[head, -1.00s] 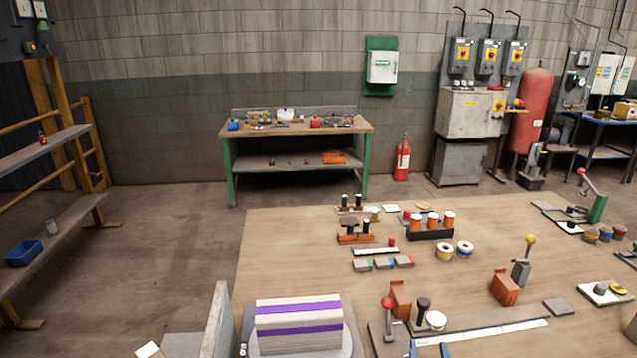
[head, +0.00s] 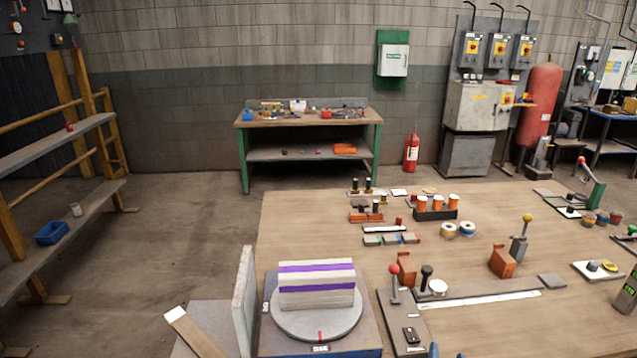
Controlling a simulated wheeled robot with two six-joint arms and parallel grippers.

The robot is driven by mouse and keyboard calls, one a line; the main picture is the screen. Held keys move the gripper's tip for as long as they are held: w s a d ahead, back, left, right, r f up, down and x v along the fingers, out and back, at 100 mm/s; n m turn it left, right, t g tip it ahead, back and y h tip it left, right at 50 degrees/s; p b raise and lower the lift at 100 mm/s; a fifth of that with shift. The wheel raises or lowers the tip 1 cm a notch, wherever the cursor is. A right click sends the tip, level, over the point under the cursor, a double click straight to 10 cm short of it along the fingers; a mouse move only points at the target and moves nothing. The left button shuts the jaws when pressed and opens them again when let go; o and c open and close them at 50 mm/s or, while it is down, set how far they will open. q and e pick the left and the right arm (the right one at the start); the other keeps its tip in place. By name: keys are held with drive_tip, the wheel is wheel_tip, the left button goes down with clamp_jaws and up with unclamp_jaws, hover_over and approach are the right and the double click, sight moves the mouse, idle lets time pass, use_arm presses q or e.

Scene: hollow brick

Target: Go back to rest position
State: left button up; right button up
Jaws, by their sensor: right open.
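The tips of my right gripper (head: 447,353) show at the bottom edge, right of the middle, as two small bluish ends with a gap between them. The rest of that gripper is cut off by the frame. It appears empty and apart from the brick. The pale hollow brick (head: 317,297) with purple bands sits on a round grey turntable (head: 318,325) to the left of the gripper. Any hollow in the brick cannot be made out from here. My left gripper is not in view.
The wooden table (head: 330,225) carries an orange block with a red-knobbed lever (head: 394,270), a yellow-knobbed lever (head: 526,220), tape rolls and cups. An upright grey panel (head: 244,300) stands left of the turntable. A shelf rack (head: 60,150) is at far left, with open floor between.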

drive_tip(key=s+f+m+g+y, duration=0.25)
drive_tip(key=s+m+g, duration=0.35)
drive_tip(key=s+m, duration=0.8)
drive_tip(key=s+f+m+g+y, duration=0.1)
drive_tip(key=s+f+m+g, duration=0.2)
drive_tip(key=s+m+g, duration=0.8)
drive_tip(key=s+d+f+m+t, duration=0.1)
drive_tip(key=s+f+m+t, duration=0.1)
drive_tip(key=f, duration=1.4)
drive_tip(key=s+d+f+m+t, duration=0.1)
drive_tip(key=s+f+m, duration=0.1)
drive_tip(key=f, duration=1.4)
drive_tip(key=s+d+f+g, duration=0.1)
drive_tip(key=s+f, duration=1.6)
drive_tip(key=s, duration=0.1)
drive_tip(key=shift+f, duration=0.2)
